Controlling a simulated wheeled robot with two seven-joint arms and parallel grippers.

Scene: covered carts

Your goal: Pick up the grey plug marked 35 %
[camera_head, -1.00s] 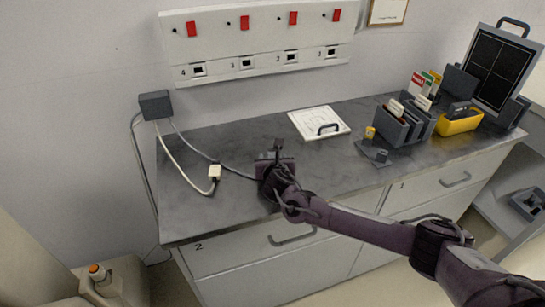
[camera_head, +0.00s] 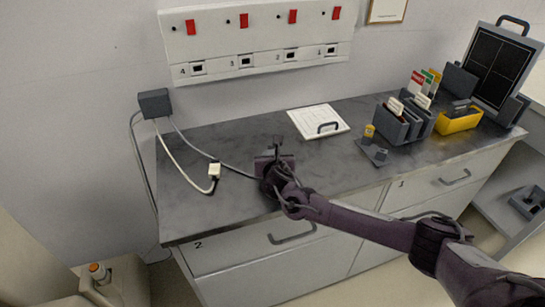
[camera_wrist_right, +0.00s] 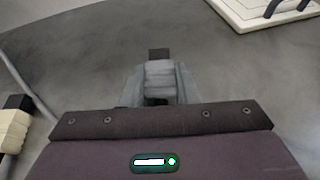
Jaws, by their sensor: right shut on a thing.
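My right gripper (camera_head: 273,166) is low over the front middle of the dark worktop (camera_head: 225,210). In the right wrist view, its two grey fingers (camera_wrist_right: 160,85) are shut on a small dark grey piece (camera_wrist_right: 159,55), taken as the grey plug, which sticks out a little past the fingertips. No 35 % marking is readable. A grey cable (camera_head: 238,171) runs from the grey wall box (camera_head: 154,104) to this gripper. A white plug (camera_head: 214,171) on a white cable lies apart to the left; its pale body also shows in the wrist view (camera_wrist_right: 14,127). My left gripper is not in view.
A white panel with a handle (camera_head: 312,120) lies behind the gripper. To the right stand a small grey fixture (camera_head: 373,153), a grey organiser (camera_head: 392,127) and a yellow bin (camera_head: 458,123). A numbered socket panel (camera_head: 262,62) hangs on the wall. The left worktop is mostly clear.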

